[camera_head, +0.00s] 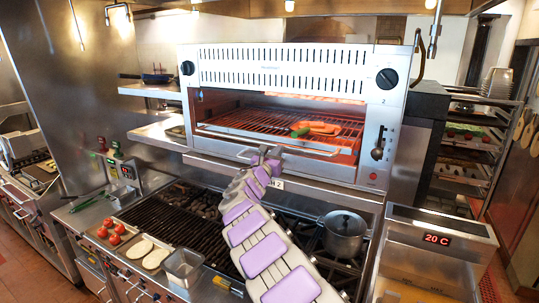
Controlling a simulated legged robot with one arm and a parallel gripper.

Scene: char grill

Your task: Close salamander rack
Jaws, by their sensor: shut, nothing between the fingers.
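The salamander (285,62) is a white steel box with a slotted top panel and a glowing orange inside. Its wire rack (238,123) lies in the opening, with its front edge near the front of the body. A thin handle bar (308,151) runs along the rack's front. Orange food and a green item (301,131) lie on the rack. My arm with purple panels reaches up from the bottom. My gripper (265,152) is shut and empty at the middle of the rack's front, by the handle. I cannot tell whether it touches the handle.
Below are a char grill (180,219) and burners with a lidded pot (343,232). Tomatoes (109,235), flatbreads (148,252) and a metal container stand at the front left. A unit reading 20 C (437,239) is at right. A shelf (158,133) adjoins the salamander's left.

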